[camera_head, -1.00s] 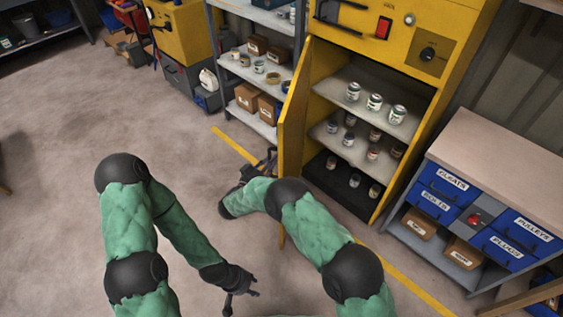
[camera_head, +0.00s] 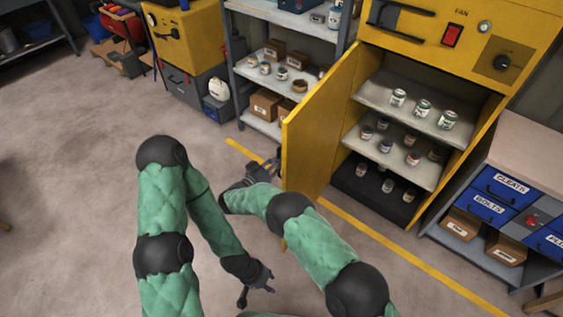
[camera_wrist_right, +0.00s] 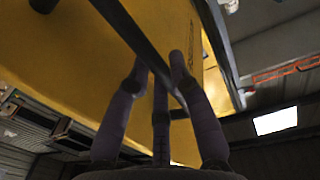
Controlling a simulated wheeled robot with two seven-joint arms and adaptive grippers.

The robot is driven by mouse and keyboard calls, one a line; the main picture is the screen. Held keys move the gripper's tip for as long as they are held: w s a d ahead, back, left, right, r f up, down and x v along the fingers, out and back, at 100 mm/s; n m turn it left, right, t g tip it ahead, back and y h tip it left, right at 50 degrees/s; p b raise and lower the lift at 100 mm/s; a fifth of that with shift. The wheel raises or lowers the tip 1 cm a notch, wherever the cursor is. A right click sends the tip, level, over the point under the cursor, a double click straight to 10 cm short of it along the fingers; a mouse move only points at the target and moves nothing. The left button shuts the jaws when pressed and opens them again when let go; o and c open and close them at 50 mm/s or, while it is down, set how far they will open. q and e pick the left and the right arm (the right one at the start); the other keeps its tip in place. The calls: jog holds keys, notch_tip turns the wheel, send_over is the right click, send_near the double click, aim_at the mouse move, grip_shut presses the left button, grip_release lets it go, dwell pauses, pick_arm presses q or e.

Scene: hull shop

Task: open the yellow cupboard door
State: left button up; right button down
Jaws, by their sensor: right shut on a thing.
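The yellow cupboard door (camera_head: 322,130) stands swung out from the cupboard, its inner face showing in the head view. The shelves inside are exposed. My right gripper (camera_head: 268,168) is at the door's outer side, partly hidden by the door and my own arm. In the right wrist view, my right gripper (camera_wrist_right: 158,68) is shut on a dark bar handle (camera_wrist_right: 128,28) on the yellow door panel (camera_wrist_right: 75,50). My left gripper (camera_head: 257,286) is open and empty, low over the floor at the bottom middle, apart from the door.
The cupboard's shelves (camera_head: 378,92) hold several cans. A grey shelf rack (camera_head: 238,88) with boxes and tins stands left of the door. A workbench with blue drawers (camera_head: 490,208) is at the right. The floor (camera_head: 80,180) at the left is clear.

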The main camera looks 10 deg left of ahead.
pick_arm(q)
jog(key=shift+w+a, duration=0.15)
jog(key=shift+a, duration=0.2)
pick_arm(e)
jog(key=shift+w+a, duration=0.15)
jog(key=shift+a, duration=0.15)
jog(key=c, duration=1.1)
grip_release()
